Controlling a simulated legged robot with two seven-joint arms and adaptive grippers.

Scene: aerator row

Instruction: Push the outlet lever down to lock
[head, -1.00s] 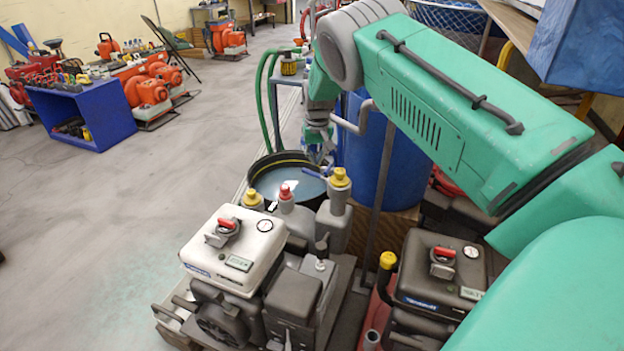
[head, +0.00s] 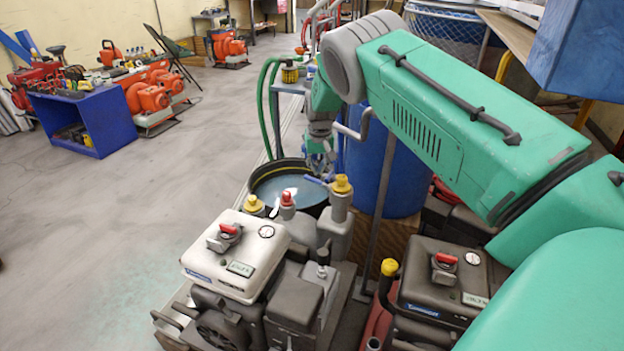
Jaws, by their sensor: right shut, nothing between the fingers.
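The outlet lever (head: 316,181) is a small blue handle beside the yellow-capped outlet (head: 342,186) at the back of the white-topped machine (head: 236,256). It sticks out to the left of the outlet, in front of the dark round tub. My right gripper (head: 320,168) points down just above and behind the lever. It is shut and empty. It looks close to the lever, but I cannot tell whether they touch. The fingertips are small and partly lost against the tub and blue barrel. My left gripper is not in view.
A dark tub (head: 290,168) of water stands behind the machine, with a blue barrel (head: 385,185) to its right. A second, dark machine (head: 442,275) stands at right under my right arm. The floor at left (head: 110,220) is clear up to a blue shelf (head: 85,122).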

